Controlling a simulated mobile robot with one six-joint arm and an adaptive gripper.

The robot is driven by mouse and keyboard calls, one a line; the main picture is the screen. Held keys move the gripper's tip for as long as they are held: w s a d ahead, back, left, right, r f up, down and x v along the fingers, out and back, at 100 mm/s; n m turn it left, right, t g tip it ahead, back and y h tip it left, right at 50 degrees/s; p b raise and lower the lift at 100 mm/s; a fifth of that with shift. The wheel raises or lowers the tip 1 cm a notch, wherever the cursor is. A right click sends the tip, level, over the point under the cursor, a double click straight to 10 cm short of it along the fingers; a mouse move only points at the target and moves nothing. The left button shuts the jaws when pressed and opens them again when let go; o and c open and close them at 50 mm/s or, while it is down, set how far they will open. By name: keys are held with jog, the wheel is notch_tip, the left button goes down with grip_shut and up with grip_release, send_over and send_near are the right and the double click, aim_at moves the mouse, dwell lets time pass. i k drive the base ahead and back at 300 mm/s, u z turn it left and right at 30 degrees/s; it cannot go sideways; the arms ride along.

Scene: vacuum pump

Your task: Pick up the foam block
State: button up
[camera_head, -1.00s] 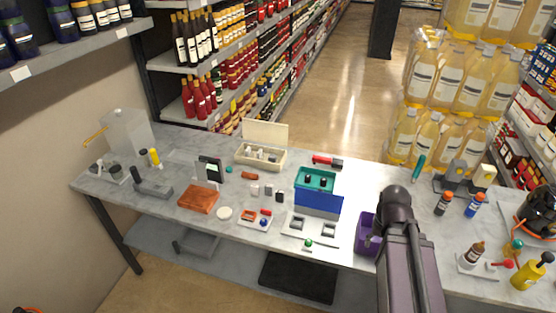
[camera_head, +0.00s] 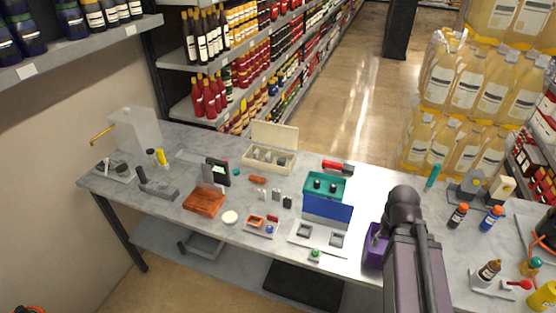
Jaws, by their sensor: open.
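No thing in view is surely the foam block. A smaller cream block (camera_head: 502,187) is at the right end, by a grey fixture. I cannot tell the material of either. My arm rises from the bottom edge, right of centre, in front of the table, and hides part of it. My gripper does not show, so its place relative to either block cannot be seen.
A blue and teal bin (camera_head: 327,207) and an open cream box (camera_head: 270,158) stand mid-table. A purple container (camera_head: 375,245) is beside my arm. Orange-capped bottles (camera_head: 457,216) stand at right. Several small items lie between. Shelves and stacked jugs (camera_head: 490,85) stand behind.

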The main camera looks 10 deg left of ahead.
aim_at(280, 162)
jog(key=i, duration=0.85)
jog(key=z, duration=0.05)
